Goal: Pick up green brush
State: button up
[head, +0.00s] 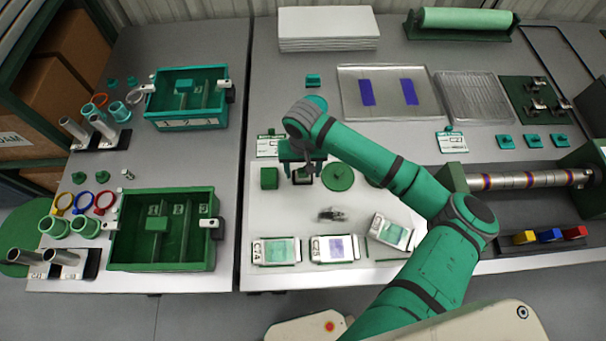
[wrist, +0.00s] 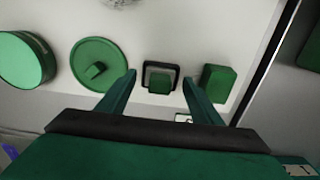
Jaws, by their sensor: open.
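My gripper (head: 303,168) is open and empty, pointing down over the white mat on the right-hand bench. In the wrist view its two fingertips (wrist: 158,80) stand apart on either side of a small green piece with a black square rim (wrist: 160,82). This piece may be the green brush, but bristles cannot be made out. In the head view the piece (head: 303,178) is partly hidden under the gripper. I cannot tell how high the fingers are above it; no contact shows.
A green block (head: 269,178) and a round green disc (head: 338,177) flank the piece closely. A green cylinder (wrist: 25,60) lies beyond the disc. Labelled cards (head: 276,251) line the front. Green bins (head: 163,262) stand on the left bench. A roller shaft (head: 525,180) is at right.

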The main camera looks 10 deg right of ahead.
aim_at(303, 170)
jog(key=c, duration=1.2)
jog(key=shift+r, duration=0.15)
jog(key=shift+c, duration=0.2)
notch_tip(303, 170, up, 18)
jog(key=o, duration=0.6)
jog(key=c, duration=0.4)
